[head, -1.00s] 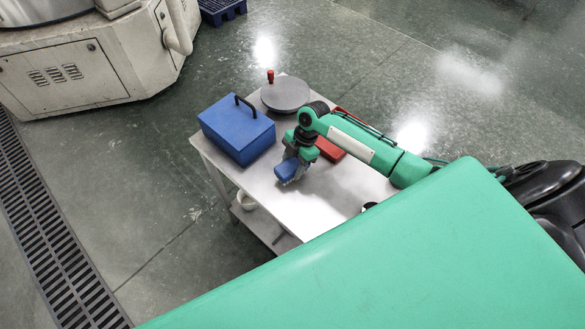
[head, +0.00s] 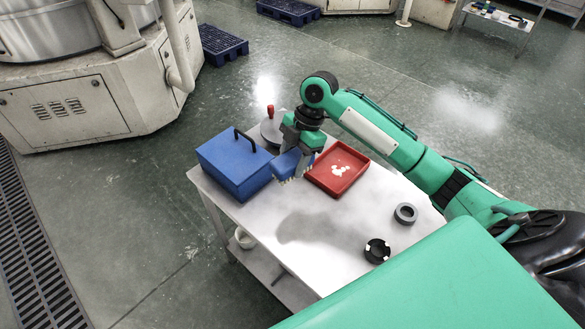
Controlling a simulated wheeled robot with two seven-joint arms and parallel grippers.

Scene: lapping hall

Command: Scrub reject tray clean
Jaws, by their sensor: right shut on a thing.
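The red reject tray (head: 322,181) lies on the metal table in the head view, with white residue (head: 341,170) on its floor. My right gripper (head: 294,160) is shut on a blue brush (head: 287,166) with pale bristles at its lower edge. The brush is just left of the tray, beside the blue box, and looks raised above the table. The gripper partly hides the brush. My left gripper is not in view.
A blue box (head: 232,168) with a black handle stands left of the brush. A grey round plate with a red knob (head: 270,110) is behind the gripper. A grey ring (head: 405,213) and a black ring (head: 377,250) lie near the right edge. The table's front (head: 310,250) is clear.

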